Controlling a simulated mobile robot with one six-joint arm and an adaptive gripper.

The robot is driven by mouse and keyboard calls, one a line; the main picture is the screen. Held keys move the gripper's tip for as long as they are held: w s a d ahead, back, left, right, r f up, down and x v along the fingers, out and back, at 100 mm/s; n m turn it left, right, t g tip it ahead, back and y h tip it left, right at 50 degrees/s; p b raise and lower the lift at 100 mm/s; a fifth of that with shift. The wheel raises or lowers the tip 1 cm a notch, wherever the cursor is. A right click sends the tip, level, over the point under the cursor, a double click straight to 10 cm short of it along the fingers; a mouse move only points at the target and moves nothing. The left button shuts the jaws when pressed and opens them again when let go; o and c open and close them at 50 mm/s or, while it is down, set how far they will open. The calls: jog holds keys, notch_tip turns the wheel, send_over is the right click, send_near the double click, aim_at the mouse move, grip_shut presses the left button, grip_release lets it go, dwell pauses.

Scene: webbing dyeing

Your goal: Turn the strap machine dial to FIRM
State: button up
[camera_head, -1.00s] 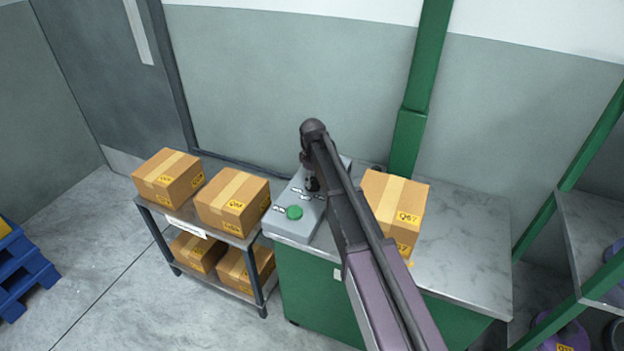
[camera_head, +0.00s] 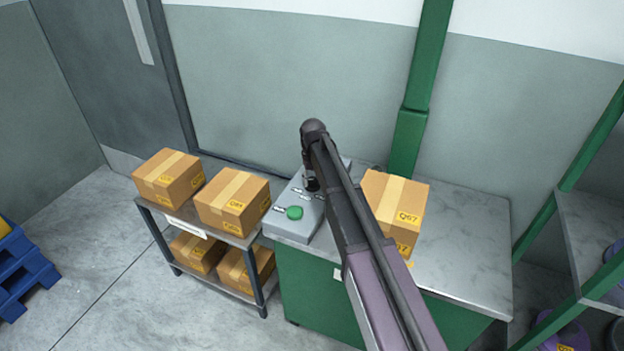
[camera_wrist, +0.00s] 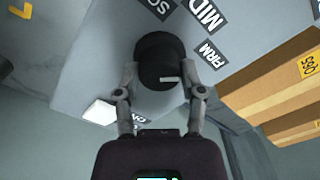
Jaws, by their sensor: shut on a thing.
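The strap machine dial is a round black knob (camera_wrist: 160,47) on the grey control panel (camera_wrist: 92,55) in the wrist view. My gripper (camera_wrist: 160,76) is shut on it, one finger on each side. A short white mark on the knob lies roughly level and toward the right in that view. A label reading FRM (camera_wrist: 212,53) is right of the knob, with a MID label (camera_wrist: 207,14) above it and a partly cut-off SO label (camera_wrist: 161,7) further left. In the head view, my gripper (camera_head: 312,184) is over the panel (camera_head: 306,229), and my arm hides most of the dial.
A green button (camera_head: 295,213) is on the panel's near end. A cardboard box (camera_head: 392,208) stands right of my arm on the marble-like top (camera_head: 460,260). A low rack (camera_head: 190,228) with boxes is at left. A green post (camera_head: 410,140) rises behind.

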dwell(0.3)
jog(key=o, duration=1.2)
jog(key=shift+f, duration=0.1)
jog(key=shift+c, duration=0.2)
